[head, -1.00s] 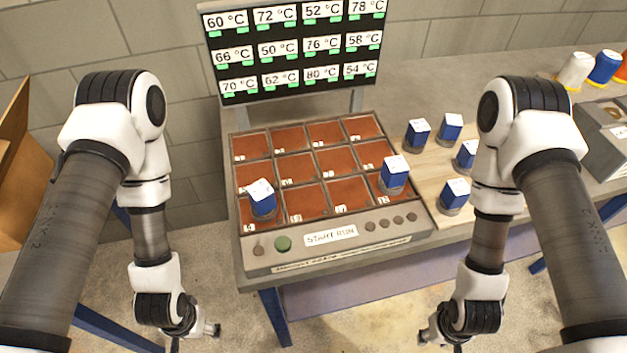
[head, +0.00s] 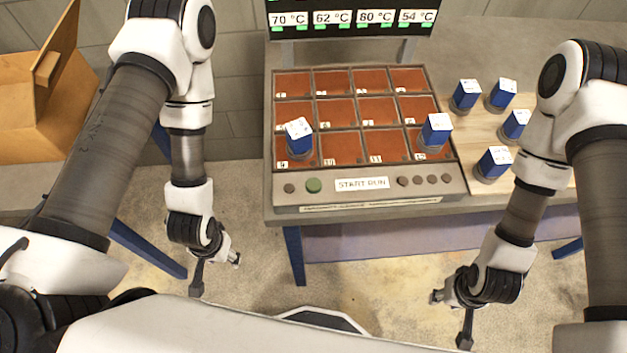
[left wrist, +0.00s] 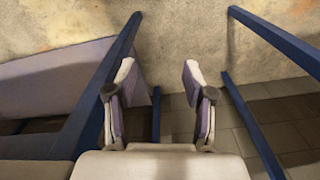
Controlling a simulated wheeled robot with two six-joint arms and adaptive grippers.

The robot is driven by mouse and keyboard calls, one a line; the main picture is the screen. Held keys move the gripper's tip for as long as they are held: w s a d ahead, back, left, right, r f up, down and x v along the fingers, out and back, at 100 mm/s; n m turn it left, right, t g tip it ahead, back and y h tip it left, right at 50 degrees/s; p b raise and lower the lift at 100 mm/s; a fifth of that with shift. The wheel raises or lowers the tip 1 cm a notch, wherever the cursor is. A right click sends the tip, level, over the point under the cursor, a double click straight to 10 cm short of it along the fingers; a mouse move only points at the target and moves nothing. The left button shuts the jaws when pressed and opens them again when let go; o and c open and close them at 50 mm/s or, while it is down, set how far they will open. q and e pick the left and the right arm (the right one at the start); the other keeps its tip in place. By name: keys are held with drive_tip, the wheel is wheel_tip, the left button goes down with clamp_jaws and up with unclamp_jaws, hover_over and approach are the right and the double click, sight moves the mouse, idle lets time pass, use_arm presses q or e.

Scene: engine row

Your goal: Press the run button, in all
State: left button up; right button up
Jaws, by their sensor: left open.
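The green round button (head: 313,185) is on the front strip of the grey console (head: 460,180), left of the white START RUN label (head: 361,184). Nothing covers it. My left gripper (head: 217,270) is open and empty, below and left of the button in the picture, in front of the table. Its spread fingers also show in the left wrist view (left wrist: 158,72), with only floor and table legs between them. My right gripper (head: 451,317) has its fingers apart and is empty, in front of the table at lower right.
Two blue blocks with white tops stand on the console, one at left (head: 298,138) and one at right (head: 436,130). Several more stand on a wooden board (head: 470,133). A screen (head: 350,17) with temperatures rises behind. A wooden box (head: 40,120) is at left.

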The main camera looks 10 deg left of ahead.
use_arm(q)
clamp_jaws()
idle(1.0)
